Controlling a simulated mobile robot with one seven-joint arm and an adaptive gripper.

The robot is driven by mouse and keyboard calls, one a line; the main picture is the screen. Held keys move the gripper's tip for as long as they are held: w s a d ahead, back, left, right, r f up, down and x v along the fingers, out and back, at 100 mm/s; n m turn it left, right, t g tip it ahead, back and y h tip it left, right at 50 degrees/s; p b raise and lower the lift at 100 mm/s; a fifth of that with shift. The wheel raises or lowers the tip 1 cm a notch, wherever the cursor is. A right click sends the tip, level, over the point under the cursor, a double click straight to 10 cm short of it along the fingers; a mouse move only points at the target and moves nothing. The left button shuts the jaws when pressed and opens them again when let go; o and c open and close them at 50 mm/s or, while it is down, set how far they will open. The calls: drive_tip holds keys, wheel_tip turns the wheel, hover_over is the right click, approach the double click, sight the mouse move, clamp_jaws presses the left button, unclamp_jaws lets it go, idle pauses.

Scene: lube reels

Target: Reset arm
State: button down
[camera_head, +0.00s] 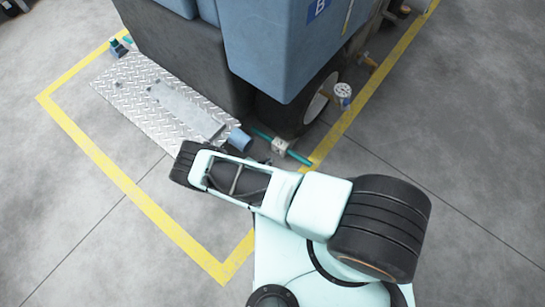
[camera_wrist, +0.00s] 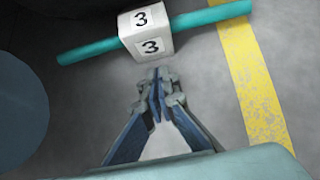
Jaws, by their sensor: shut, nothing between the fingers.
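My gripper (camera_wrist: 160,95) shows in the wrist view with its fingertips together and nothing between them. It points at a white block (camera_wrist: 146,33) marked with the number 3, a short gap from it in the picture. A teal rod (camera_wrist: 210,15) sticks out of both sides of the block. In the head view the same block (camera_head: 280,146) and rod lie beside the blue machine, and my arm reaches left just in front of them. My gripper is hidden behind my arm in the head view.
A large blue machine (camera_head: 270,45) with a wheel (camera_head: 300,105) stands at the back. A metal tread plate (camera_head: 125,95) lies to the left, with a blue cylinder (camera_head: 239,139) near its end. Yellow lines (camera_head: 150,205) mark the floor. Open floor (camera_head: 480,120) lies to the right.

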drive_tip(key=p+v, duration=0.2)
drive_tip(key=v, duration=0.6)
drive_tip(key=shift+r+p, duration=0.2)
drive_tip(key=shift+p, duration=0.1)
drive_tip(key=shift+a, duration=0.1)
